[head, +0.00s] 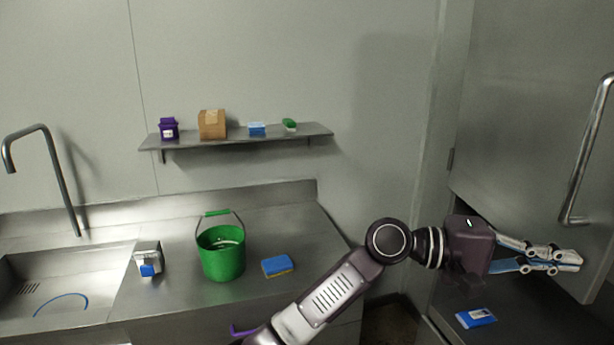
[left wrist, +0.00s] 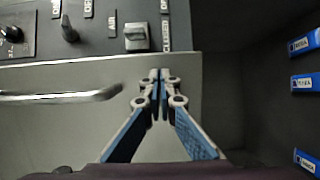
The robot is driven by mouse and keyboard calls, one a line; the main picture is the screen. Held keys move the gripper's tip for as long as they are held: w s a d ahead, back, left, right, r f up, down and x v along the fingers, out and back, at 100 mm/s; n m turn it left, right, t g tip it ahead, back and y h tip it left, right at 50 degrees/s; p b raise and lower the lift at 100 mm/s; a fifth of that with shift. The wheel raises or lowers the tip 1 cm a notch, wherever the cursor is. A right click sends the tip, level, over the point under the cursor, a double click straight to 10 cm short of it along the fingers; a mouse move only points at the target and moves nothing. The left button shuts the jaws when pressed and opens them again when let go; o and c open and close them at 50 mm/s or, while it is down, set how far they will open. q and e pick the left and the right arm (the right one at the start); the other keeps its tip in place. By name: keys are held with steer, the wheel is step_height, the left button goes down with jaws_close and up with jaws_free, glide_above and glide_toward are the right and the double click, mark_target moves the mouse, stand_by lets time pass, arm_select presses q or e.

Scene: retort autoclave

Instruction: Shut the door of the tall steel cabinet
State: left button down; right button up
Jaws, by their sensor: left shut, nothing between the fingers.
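The tall steel cabinet's door (head: 520,120) stands at the right of the head view, ajar, with a dark gap under its lower edge. Its long bar handle (head: 590,150) is on the right side of the door. My left gripper (head: 579,262) is shut and empty, at the door's lower edge. In the left wrist view the shut fingertips (left wrist: 160,76) lie in front of a steel panel (left wrist: 120,125) with a bar handle (left wrist: 60,96). I cannot tell whether they touch it. My right gripper is not seen.
A blue packet (head: 475,317) lies on the dark surface below the door. Several blue boxes (left wrist: 307,82) sit in the dark space at right. A counter holds a green bucket (head: 222,258), a blue sponge (head: 277,266) and a small carton (head: 149,260).

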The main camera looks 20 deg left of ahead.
arm_select(q)
steer(key=w+d, duration=0.1)
steer(key=d, duration=0.1)
steer(key=w+d+n+t, duration=0.1)
steer(key=w+d, duration=0.1)
steer(key=d, duration=0.1)
steer(key=w+d+t+p, duration=0.1)
steer(key=d, duration=0.1)
steer(key=shift+w+d+r+n, duration=0.2)
steer(key=shift+w+d+n, duration=0.05)
steer(key=shift+w+n, duration=0.1)
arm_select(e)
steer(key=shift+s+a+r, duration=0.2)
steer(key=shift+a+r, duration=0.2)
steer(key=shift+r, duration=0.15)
arm_select(q)
steer(key=shift+r, duration=0.2)
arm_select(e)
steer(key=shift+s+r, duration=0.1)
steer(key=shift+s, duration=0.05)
